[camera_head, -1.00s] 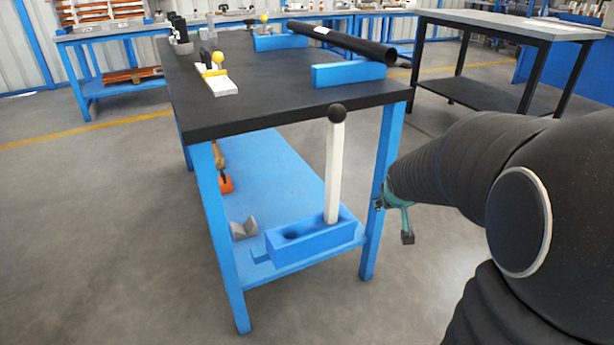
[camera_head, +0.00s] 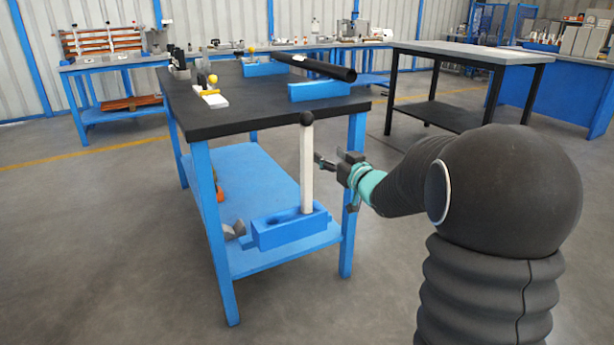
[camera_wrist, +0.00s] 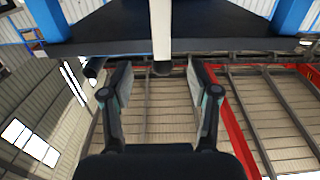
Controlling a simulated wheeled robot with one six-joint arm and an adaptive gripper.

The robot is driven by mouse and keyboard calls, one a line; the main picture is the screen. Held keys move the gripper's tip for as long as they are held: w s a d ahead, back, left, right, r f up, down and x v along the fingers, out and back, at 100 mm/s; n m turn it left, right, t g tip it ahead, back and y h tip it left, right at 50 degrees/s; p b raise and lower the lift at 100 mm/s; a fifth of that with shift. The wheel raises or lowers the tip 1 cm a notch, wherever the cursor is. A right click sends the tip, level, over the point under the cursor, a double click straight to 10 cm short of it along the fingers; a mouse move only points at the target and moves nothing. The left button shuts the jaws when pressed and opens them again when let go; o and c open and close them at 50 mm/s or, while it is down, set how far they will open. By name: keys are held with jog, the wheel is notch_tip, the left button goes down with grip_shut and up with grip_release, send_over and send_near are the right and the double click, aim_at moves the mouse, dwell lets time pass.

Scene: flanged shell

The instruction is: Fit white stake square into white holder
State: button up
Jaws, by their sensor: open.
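The white stake (camera_head: 307,168) stands upright with a black ball on its top. Its foot is in a blue block (camera_head: 285,236) at the front of the table's lower shelf. In the wrist view the stake (camera_wrist: 161,30) appears upside down, ahead of and between my fingers, its ball toward the bottom. My gripper (camera_head: 322,162) is open, close to the stake's right side at upper-middle height. It also shows open in the wrist view (camera_wrist: 160,78). Contact with the stake cannot be told. A white piece (camera_head: 214,99) with a yellow knob lies on the tabletop; whether it is the white holder is unclear.
A black tube (camera_head: 315,67) rests across blue supports on the dark tabletop (camera_head: 240,115). The table's front right leg (camera_head: 352,200) is close behind my gripper. A free hole shows in the blue block's left part. A grey-topped bench (camera_head: 470,55) stands behind right.

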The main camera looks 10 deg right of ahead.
aim_at(309, 142)
jog(key=p+x, duration=0.1)
jog(key=x, duration=1.2)
jog(key=shift+s+a+f, duration=0.1)
jog(key=shift+a+f, duration=0.05)
grip_shut()
